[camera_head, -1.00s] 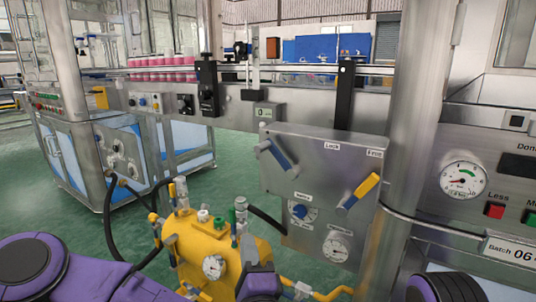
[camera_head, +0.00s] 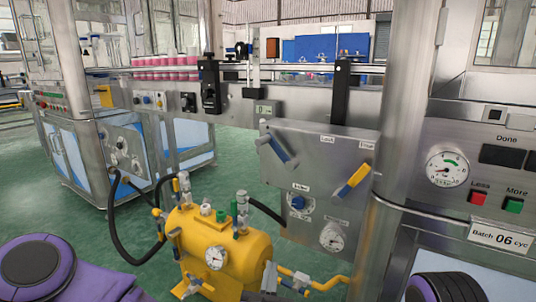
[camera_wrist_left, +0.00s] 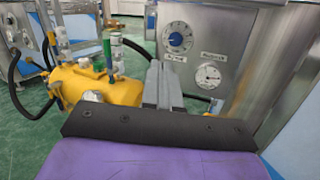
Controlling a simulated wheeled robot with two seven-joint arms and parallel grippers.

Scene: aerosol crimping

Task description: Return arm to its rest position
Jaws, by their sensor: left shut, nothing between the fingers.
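My purple left arm link (camera_head: 60,275) fills the lower left corner of the head view. Part of my right arm (camera_head: 445,288) shows at the bottom right; its gripper is out of view.
The yellow tank (camera_head: 234,249) with valves and a black hose stands close by my left gripper. The steel panel (camera_head: 330,155) carries a blue lever (camera_head: 279,150), a yellow-tipped lever (camera_head: 352,182), a blue knob and a gauge. A steel column (camera_head: 405,120) stands right of it. Green floor is open behind.

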